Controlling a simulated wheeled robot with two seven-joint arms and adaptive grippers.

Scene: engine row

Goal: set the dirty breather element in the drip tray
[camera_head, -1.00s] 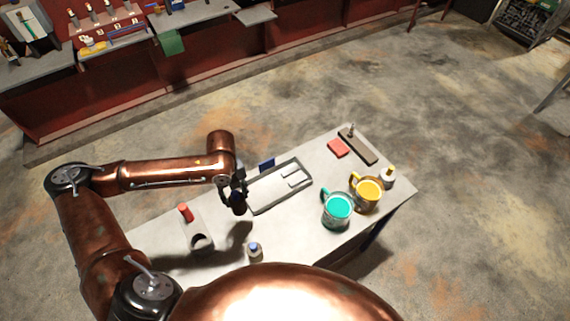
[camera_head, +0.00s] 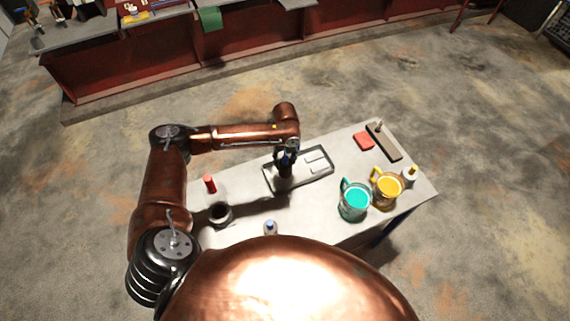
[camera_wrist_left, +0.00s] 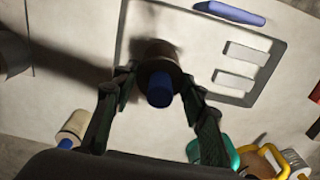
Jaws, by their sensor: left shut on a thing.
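The dirty breather element (camera_wrist_left: 160,58) is a dark brown cylinder with a blue knob, seen in the left wrist view. My left gripper (camera_head: 286,160) is shut on it, with a finger on each side in the wrist view (camera_wrist_left: 152,90). The drip tray (camera_head: 316,179) is a shallow grey rimmed tray on the table, with two pale bars in its right part. The element is over the tray's left part; in the head view it shows dark (camera_head: 285,171) below the fingers. I cannot tell whether it touches the tray floor. My right gripper is not in view.
A red-topped piece (camera_head: 210,184) and a dark-mouthed round holder (camera_head: 220,214) stand left of the tray. A blue-capped bottle (camera_head: 270,229) stands in front. A red block (camera_head: 363,141) lies behind.

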